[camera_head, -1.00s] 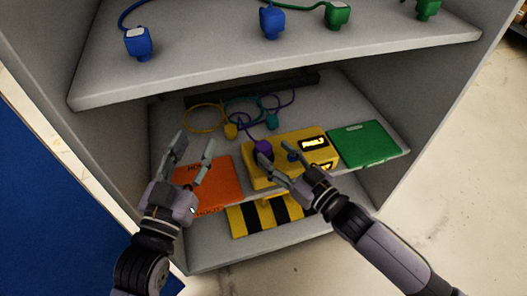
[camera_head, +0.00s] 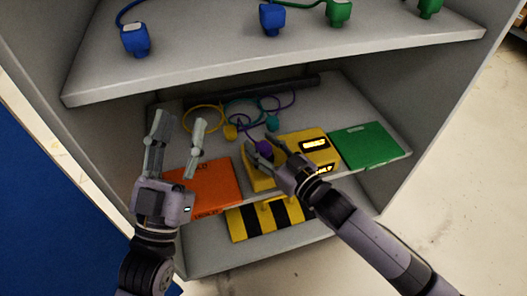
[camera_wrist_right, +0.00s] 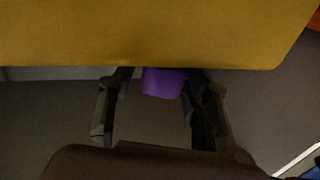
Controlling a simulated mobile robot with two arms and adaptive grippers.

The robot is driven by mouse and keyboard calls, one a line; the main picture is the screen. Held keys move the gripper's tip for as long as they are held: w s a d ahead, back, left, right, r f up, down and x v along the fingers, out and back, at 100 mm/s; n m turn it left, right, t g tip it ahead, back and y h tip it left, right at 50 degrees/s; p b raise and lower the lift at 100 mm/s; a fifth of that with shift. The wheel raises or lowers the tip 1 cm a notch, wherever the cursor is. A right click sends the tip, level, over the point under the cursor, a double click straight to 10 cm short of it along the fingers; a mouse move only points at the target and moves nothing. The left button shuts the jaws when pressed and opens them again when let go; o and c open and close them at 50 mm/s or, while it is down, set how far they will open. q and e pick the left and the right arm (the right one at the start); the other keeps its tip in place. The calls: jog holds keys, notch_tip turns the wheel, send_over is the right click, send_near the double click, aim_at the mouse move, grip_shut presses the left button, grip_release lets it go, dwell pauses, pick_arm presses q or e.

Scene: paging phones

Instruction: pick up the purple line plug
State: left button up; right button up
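The purple line plug (camera_head: 263,148) is at the left end of the yellow phone box (camera_head: 318,143) on the middle shelf. In the right wrist view, the purple plug (camera_wrist_right: 163,83) is between my right gripper's two fingers, below the yellow box edge (camera_wrist_right: 150,35). My right gripper (camera_head: 261,142) is open around the plug, with a gap on the left side in the wrist view. Contact on the other side cannot be told. My left gripper (camera_head: 179,122) is open and empty, in front of the shelf near the orange box (camera_head: 210,187).
A green box (camera_head: 368,146) lies right of the yellow one. Yellow (camera_head: 230,131) and teal (camera_head: 272,124) plugs with cables lie behind. Blue (camera_head: 135,40) and green (camera_head: 338,12) plugs are on the upper shelf (camera_head: 220,50), which overhangs. A yellow-black striped item (camera_head: 265,218) is below.

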jog(key=c, duration=0.9)
grip_shut()
jog(key=shift+r, duration=0.15)
